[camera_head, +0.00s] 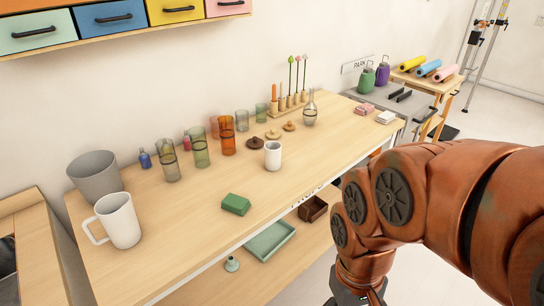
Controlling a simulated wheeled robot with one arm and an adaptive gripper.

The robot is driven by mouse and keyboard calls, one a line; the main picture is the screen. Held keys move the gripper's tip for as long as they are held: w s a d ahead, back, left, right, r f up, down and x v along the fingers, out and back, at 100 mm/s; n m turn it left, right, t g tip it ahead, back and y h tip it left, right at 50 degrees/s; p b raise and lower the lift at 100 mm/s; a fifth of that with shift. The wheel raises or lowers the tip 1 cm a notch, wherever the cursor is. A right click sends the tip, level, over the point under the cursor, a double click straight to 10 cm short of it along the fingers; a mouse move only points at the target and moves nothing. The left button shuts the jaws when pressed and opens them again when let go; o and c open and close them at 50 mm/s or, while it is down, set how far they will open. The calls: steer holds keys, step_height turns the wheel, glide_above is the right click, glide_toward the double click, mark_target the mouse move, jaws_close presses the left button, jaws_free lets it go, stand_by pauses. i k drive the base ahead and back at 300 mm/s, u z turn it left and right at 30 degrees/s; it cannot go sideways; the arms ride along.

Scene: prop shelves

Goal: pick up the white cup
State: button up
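A small white cup (273,156) without a visible handle stands upright near the middle of the wooden table (300,150). A larger white mug (121,221) with a handle on its left side stands upright at the table's left end. My copper-coloured arm comes in from the right. My gripper (356,298) is at the bottom edge, in front of the table and well apart from both. Only its dark upper part shows; its fingertips are cut off by the frame.
A grey bucket (94,177) stands behind the mug. Glass tumblers, including an orange one (227,136), stand left of the cup. A green block (236,204) lies near the front edge. Brown lids (256,142) lie behind the cup. A green tray (270,241) sits on the lower shelf.

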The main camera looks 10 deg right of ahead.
mark_target(273, 156)
steer(key=z, duration=0.7)
steer(key=i, duration=1)
steer(key=u, duration=2.35)
